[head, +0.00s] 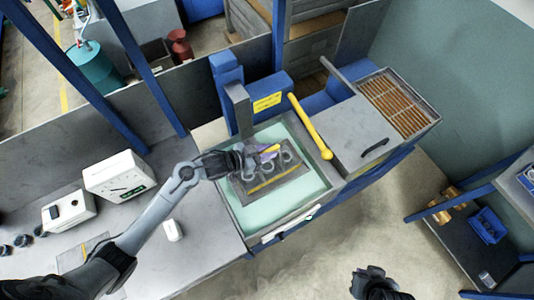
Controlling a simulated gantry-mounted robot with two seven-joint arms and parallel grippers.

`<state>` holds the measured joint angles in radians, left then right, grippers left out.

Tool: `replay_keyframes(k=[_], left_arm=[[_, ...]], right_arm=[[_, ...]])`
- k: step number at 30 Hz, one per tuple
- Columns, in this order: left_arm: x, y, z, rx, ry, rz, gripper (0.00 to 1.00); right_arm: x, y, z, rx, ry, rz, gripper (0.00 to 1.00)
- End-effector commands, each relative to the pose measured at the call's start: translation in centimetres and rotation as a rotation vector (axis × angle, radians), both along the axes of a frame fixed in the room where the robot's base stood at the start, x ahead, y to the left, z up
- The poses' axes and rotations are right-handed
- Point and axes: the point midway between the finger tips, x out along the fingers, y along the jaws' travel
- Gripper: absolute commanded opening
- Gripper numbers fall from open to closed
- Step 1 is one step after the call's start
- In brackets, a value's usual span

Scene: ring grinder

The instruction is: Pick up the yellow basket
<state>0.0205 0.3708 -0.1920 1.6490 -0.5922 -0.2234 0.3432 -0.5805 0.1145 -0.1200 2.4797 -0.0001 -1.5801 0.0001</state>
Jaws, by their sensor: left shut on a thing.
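The dark grey basket with a yellow strip (278,183) lies on the pale green bed of the grinder, with several metal rings on it. My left gripper (265,157) reaches in from the left over the basket's far side. It is shut on a small part of the basket that shows yellow and purple between the fingers. The fingers partly hide that part. The basket looks flat, and I cannot tell whether it is clear of the bed. My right gripper (368,277) is low at the bottom edge, far from the basket; its jaws are unclear.
A yellow lever (310,127) and a blue column (229,90) stand close behind the basket. A grey cover (347,133) lies to the right. A white meter box (120,177) stands on the left bench. Blue bins (487,225) sit on the right shelf. Floor is clear in front.

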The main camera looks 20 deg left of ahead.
Motion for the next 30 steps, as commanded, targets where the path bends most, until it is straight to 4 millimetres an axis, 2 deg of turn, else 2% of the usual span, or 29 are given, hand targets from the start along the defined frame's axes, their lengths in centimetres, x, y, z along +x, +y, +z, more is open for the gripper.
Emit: replay_keyframes(k=[6, 10, 16, 24, 30], left_arm=[[0.1, -0.1, 2.0, -0.002, -0.006, 0.000, 0.00], [0.3, -1.4, 2.6, -0.003, -0.006, -0.002, 0.00], [0.6, -3.8, 4.1, -0.005, -0.007, -0.001, 0.00], [1.2, -8.4, 6.8, -0.006, -0.008, -0.002, 0.00], [1.5, -10.5, 8.1, -0.005, -0.005, 0.000, 0.00]], right_arm=[[0.0, -0.1, -0.2, -0.003, 0.000, 0.002, 0.00], [0.0, -0.1, -0.5, -0.007, 0.000, 0.004, 0.00], [0.0, -0.2, -1.0, -0.009, 0.000, 0.006, 0.00], [0.0, -0.2, -1.8, -0.009, 0.000, 0.005, 0.00], [0.0, -0.1, -2.2, -0.005, -0.001, 0.004, 0.00]])
